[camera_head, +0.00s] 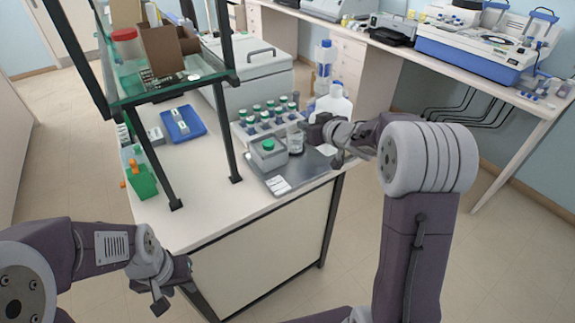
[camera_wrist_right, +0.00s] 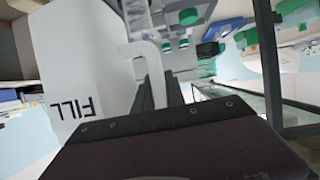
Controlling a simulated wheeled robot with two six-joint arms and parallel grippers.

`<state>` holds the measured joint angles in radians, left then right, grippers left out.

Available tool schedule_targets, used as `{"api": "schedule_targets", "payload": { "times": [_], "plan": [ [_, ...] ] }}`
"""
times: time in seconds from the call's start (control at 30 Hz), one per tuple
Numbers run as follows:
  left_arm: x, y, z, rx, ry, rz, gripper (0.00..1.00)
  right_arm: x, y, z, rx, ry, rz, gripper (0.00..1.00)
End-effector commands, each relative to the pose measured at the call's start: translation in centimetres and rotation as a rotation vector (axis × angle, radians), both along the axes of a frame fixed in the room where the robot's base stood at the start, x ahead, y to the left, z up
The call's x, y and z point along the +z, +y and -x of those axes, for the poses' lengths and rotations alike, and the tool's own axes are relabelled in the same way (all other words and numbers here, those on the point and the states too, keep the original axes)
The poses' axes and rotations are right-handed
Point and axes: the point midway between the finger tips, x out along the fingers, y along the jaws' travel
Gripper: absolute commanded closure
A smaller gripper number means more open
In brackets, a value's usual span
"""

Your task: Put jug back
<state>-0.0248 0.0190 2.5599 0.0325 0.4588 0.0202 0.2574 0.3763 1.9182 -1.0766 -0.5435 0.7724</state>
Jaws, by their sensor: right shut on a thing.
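The white jug (camera_head: 332,106) is at the bench's far right edge in the head view, upright, beside the metal tray. In the right wrist view the jug (camera_wrist_right: 72,60) fills the left side, with its FILL label upside down and its pale handle running down between the jaws. My right gripper (camera_head: 328,130) is shut on the jug's handle and partly covers the jug in the head view. I cannot tell whether the jug's base touches the bench. My left gripper (camera_head: 174,290) hangs in front of the bench, empty, its fingers apart.
A metal tray (camera_head: 308,178) holds a grey box with a green top (camera_head: 268,152) and a glass beaker (camera_head: 295,140). Several green-capped bottles (camera_head: 262,117) stand behind. A glass shelf (camera_head: 160,88) on dark posts rises at the left. A blue-capped bottle (camera_head: 325,58) stands beyond the jug.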

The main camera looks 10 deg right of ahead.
Motion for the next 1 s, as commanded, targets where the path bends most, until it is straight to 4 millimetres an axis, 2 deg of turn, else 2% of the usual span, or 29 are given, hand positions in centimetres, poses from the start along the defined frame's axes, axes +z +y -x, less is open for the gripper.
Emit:
{"api": "schedule_targets", "payload": {
  "times": [0.03, 0.3, 0.43, 0.67, 0.9, 1.0],
  "plan": [
    [-1.3, 0.0, 0.0, 0.0, 0.0, 0.0, 0.64, -1.2, 1.2, 0.0, 0.006, -0.002, -0.001, 1.0],
    [-5.6, 0.0, 0.0, 0.0, 0.0, 0.0, 0.64, -5.1, 7.4, -0.2, 0.007, -0.003, 0.0, 1.0],
    [-6.7, 0.0, 0.0, 0.0, 0.0, 0.0, 0.64, -6.0, 9.4, -0.3, 0.004, -0.004, 0.001, 1.0],
    [-6.8, 0.0, 0.0, 0.0, 0.0, 0.0, 0.64, -6.1, 10.1, -0.4, 0.0, -0.002, 0.0, 1.0],
    [-8.8, 0.0, 0.0, 0.0, 0.0, 0.0, 0.64, -9.9, 10.0, -0.3, 0.001, 0.001, -0.001, 1.0],
    [-8.7, 0.0, 0.0, 0.0, 0.0, 0.0, 0.64, -10.0, 10.0, -0.4, 0.0, -0.003, 0.0, 1.0]
  ]
}}
